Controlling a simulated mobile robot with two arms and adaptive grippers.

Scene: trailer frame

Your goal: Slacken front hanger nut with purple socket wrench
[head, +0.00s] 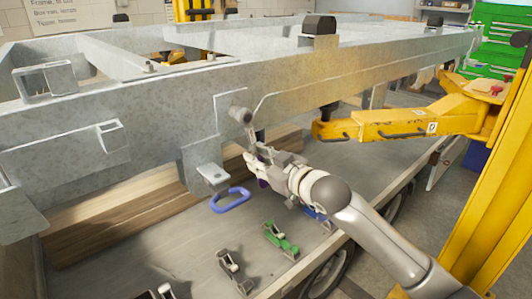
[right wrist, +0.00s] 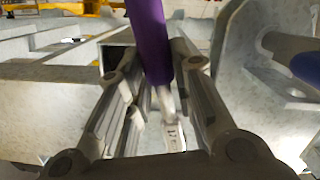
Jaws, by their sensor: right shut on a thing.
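My right gripper (head: 252,160) is beside the side rail of the grey trailer frame (head: 160,100). It is shut on the purple socket wrench; the purple handle (right wrist: 150,35) runs between the fingers in the right wrist view. In the head view only a little purple (head: 262,183) shows below the fingers. A grey round metal piece (head: 240,115) is at the plate on the rail, just above the gripper; I cannot tell whether it is the wrench's head or part of the frame. The hanger nut cannot be made out. My left gripper is not in view.
A grey bracket (head: 212,174) hangs below the rail, with a blue loop (head: 230,200) under it. A green tool (head: 281,241) and a grey tool (head: 233,271) lie on the grey surface below. A yellow lift arm (head: 400,122) and post stand right.

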